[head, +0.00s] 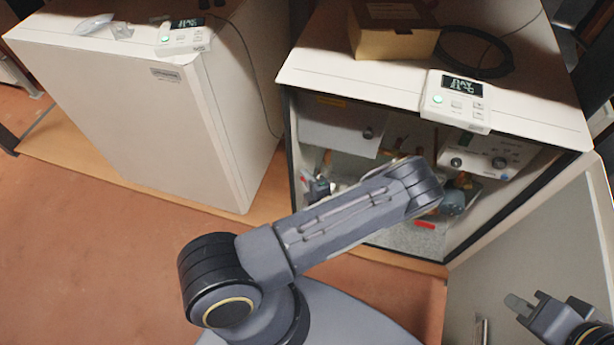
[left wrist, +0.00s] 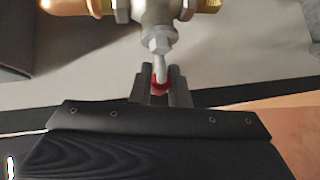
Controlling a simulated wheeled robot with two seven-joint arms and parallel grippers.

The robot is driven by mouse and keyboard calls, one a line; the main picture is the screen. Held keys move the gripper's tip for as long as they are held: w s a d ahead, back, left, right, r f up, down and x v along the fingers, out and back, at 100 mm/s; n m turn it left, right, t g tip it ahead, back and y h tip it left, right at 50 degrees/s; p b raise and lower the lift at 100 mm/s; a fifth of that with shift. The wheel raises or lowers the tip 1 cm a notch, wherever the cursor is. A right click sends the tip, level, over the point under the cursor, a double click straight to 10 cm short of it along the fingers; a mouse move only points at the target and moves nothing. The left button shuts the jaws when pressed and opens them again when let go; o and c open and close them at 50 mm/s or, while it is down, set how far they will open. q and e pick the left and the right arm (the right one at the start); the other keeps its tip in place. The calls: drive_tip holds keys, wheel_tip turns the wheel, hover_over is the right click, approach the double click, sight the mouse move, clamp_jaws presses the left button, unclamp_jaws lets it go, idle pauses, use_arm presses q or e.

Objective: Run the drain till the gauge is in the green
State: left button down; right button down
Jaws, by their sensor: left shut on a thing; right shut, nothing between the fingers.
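In the left wrist view, my left gripper (left wrist: 159,85) is shut on a small red handle (left wrist: 160,85) at the end of a grey metal valve (left wrist: 157,35). The valve sits between a copper pipe (left wrist: 75,6) and a brass fitting (left wrist: 204,5). In the head view my left arm reaches into the open heat pump cabinet (head: 500,115), and its wrist hides the gripper and the handle. My right gripper (head: 524,308) is shut and empty at the lower right, outside the cabinet. I cannot make out the gauge or its needle among the pipes.
A controller (head: 455,101) and a cardboard box (head: 395,38) with a black cable (head: 490,50) lie on the cabinet top. The opened door (head: 540,240) stands at the right. A closed white unit (head: 130,100) stands left, with another controller (head: 184,38) on top. The floor at left is clear.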

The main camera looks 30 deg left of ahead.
use_arm(q)
drive_tip(key=n+h+p, duration=0.1)
drive_tip(key=f+n+h+p, duration=0.1)
drive_tip(key=shift+d+g+h+p, duration=0.15)
drive_tip(key=shift+g+h+p, duration=0.15)
drive_tip(key=shift+p, duration=0.05)
drive_tip(key=shift+d+f+n+h+p, duration=0.3)
drive_tip(key=shift+f+n+h+p, duration=0.35)
drive_tip(key=shift+h+p, duration=0.35)
drive_tip(key=shift+w+f, duration=0.1)
drive_tip(key=c, duration=1.4)
unclamp_jaws()
drive_tip(key=p+v, duration=0.1)
drive_tip(key=v, duration=0.7)
